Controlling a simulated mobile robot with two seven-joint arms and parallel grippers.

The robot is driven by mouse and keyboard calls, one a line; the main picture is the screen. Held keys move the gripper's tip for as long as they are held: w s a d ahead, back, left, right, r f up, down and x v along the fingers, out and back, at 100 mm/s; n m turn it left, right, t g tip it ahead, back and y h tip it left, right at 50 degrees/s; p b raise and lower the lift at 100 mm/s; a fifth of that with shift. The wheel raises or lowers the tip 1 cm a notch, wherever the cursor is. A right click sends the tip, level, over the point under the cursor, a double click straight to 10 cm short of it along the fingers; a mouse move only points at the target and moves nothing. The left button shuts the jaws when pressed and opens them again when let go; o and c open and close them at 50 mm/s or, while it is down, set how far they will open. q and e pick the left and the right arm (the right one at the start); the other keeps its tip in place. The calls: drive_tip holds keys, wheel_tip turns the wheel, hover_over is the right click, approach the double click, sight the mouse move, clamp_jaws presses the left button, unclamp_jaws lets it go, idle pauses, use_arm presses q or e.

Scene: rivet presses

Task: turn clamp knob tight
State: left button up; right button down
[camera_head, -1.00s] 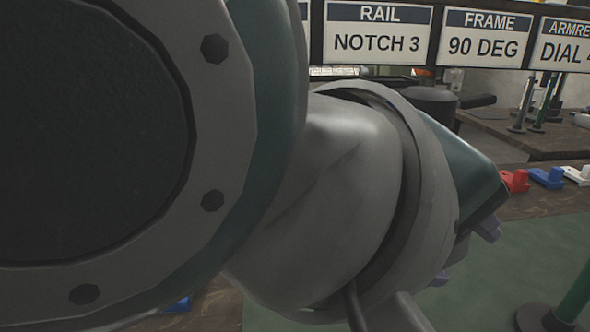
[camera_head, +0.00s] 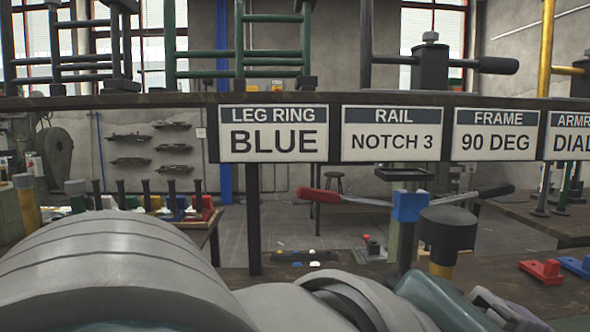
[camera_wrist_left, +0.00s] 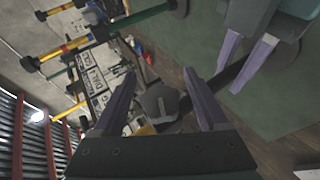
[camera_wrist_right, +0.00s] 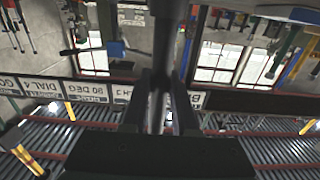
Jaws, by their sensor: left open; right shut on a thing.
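A dark, wide-topped knob (camera_head: 448,228) stands on a yellow stem in the head view, right of the blue clamp block (camera_head: 408,206). In the left wrist view a dark knob-like part (camera_wrist_left: 160,103) shows between the fingers of my left gripper (camera_wrist_left: 159,73). The fingers are spread open; I cannot tell whether they touch it. My right gripper (camera_wrist_right: 163,74) is shut on a dark rod (camera_wrist_right: 162,45) in the right wrist view. Two purple fingers of another gripper (camera_wrist_left: 238,78) show at the upper right of the left wrist view. My arm hides the lower head view.
A dark beam with sign cards (camera_head: 273,134) crosses the head view. A red-gripped lever (camera_head: 345,197) and a black handle (camera_head: 497,191) extend beside the blue block. Red (camera_head: 541,271) and blue (camera_head: 576,266) parts lie on the right bench.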

use_arm(q)
drive_tip(key=s+a+r+n+t+h, duration=0.1)
drive_tip(key=s+a+h, duration=0.1)
drive_tip(key=a, duration=0.3)
drive_tip(key=s+a+r+h, duration=0.2)
drive_tip(key=a, duration=0.4)
drive_tip(key=w+r+m+g, duration=0.1)
drive_tip(key=w+r+m, duration=0.8)
drive_tip(key=w, duration=0.1)
wheel_tip(320, 180, up, 17)
drive_tip(key=s+m+g, duration=0.2)
drive_tip(key=m+g, duration=0.3)
drive_tip(key=m, duration=0.7)
drive_tip(key=shift+s+d+f, duration=0.15)
drive_tip(key=shift+s+d, duration=0.25)
